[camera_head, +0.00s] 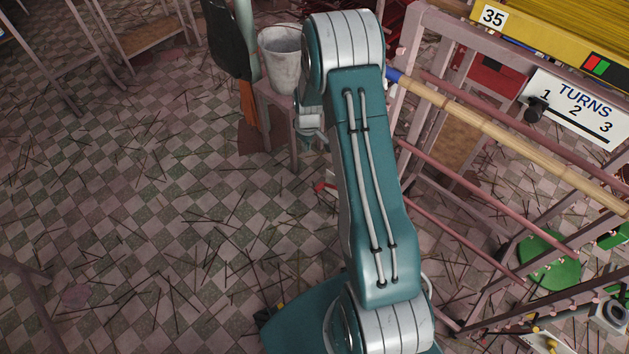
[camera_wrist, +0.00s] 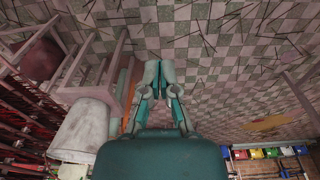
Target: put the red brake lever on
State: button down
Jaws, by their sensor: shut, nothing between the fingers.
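A small red piece (camera_head: 322,187) shows at the left edge of my arm in the head view, low beside the frame. It may be the red brake lever, but it is mostly covered and I cannot tell. My gripper (camera_wrist: 159,78) is in the wrist view with its two teal fingers together and nothing between them, above the tiled floor. In the head view my arm hides the fingers. No red lever shows clearly in the wrist view.
A whitish bucket (camera_head: 282,60) sits on a pink stool (camera_head: 274,100); the bucket also shows in the wrist view (camera_wrist: 82,130). A pink metal frame with a bamboo pole (camera_head: 480,120) and a TURNS plate (camera_head: 578,107) stands right. Tiled floor at left is open, strewn with thin sticks.

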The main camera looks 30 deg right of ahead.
jog(key=f, duration=0.2)
jog(key=d+f, duration=0.1)
jog(key=f, duration=0.1)
jog(key=shift+s+f, duration=0.15)
jog(key=shift+f, duration=0.15)
jog(key=shift+f, duration=0.1)
notch_tip(320, 180, down, 13)
jog(key=s, duration=0.2)
jog(key=shift+d, duration=0.35)
